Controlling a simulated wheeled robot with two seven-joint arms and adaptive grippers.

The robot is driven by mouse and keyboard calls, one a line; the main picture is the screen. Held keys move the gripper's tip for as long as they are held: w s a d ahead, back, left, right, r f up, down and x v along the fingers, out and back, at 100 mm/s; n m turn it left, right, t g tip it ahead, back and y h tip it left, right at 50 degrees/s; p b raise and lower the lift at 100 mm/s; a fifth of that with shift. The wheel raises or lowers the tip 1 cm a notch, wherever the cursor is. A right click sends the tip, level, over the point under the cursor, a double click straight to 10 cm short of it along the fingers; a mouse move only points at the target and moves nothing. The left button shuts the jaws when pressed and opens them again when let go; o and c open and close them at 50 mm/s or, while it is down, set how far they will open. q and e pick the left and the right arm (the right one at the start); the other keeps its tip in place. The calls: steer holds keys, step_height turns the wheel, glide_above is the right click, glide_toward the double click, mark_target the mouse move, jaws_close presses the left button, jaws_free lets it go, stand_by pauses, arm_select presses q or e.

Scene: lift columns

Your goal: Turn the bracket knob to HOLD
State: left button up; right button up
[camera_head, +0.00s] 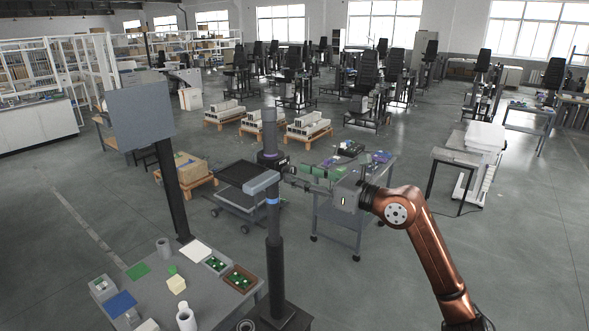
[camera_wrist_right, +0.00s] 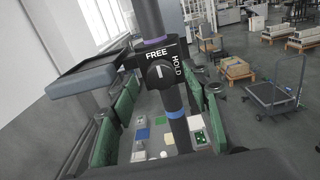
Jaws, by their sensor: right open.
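The dark bracket (camera_head: 272,160) sits around a vertical column in the middle of the head view. In the right wrist view its front face (camera_wrist_right: 162,61) carries the words FREE above and HOLD at the right. The round black knob (camera_wrist_right: 159,73) is on that face; its white mark stands roughly upright, toward FREE. My right gripper (camera_head: 291,177) reaches the bracket from the right. In the wrist view its green-padded fingers (camera_wrist_right: 162,90) are spread open, one on each side of the knob, with nothing between them. I cannot tell the exact gap to the knob. My left gripper is out of view.
A screen on a post (camera_head: 140,113) stands further left. Below is a table (camera_head: 210,297) with small parts and boxes. A cart (camera_head: 345,226) stands behind my right arm.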

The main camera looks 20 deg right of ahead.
steer(key=shift+x, duration=1.05)
steer(key=c, duration=1.1)
